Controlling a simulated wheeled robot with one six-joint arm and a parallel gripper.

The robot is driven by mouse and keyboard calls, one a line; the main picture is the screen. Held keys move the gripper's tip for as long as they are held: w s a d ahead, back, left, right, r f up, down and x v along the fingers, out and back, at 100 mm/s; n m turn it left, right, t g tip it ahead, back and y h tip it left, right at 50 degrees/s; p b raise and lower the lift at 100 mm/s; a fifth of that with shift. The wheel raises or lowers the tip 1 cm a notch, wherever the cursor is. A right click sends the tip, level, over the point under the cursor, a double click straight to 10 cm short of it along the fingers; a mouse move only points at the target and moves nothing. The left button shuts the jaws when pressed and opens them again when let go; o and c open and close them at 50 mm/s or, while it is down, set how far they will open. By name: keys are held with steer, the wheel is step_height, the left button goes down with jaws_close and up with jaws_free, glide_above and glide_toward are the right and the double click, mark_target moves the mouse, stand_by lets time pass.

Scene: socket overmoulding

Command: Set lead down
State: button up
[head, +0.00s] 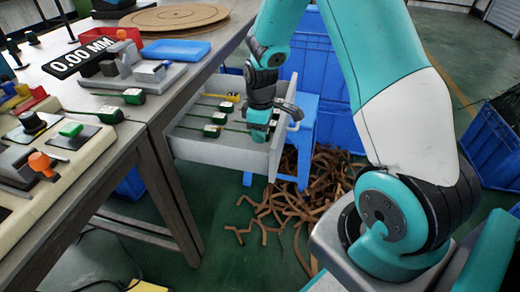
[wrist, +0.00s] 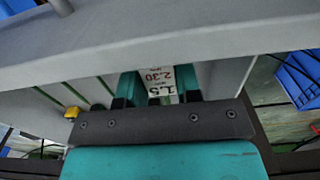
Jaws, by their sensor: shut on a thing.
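My gripper (head: 260,128) reaches down into an open grey drawer (head: 215,152) at the end of the bench. In the wrist view its teal fingers (wrist: 158,90) are shut on a lead, whose white printed label (wrist: 158,82) shows between them. The held lead's body is mostly hidden by the fingers. I cannot tell whether it touches the drawer floor. Several other leads with dark green ends (head: 219,118) lie side by side in the drawer, left of my gripper. One lead has a yellow end (head: 232,96).
The drawer's front wall (wrist: 150,40) is close to my gripper. On the bench are more green-ended leads (head: 132,96), a blue tray (head: 175,50) and a gauge fixture (head: 130,70). A blue stool (head: 300,150), brown scraps (head: 300,195) and blue crates (head: 318,60) stand beyond.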

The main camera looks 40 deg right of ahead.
mark_target(261, 147)
step_height(261, 147, down, 6)
steer(key=shift+r+b, duration=0.2)
steer(key=shift+b, duration=0.45)
steer(key=o, duration=0.9)
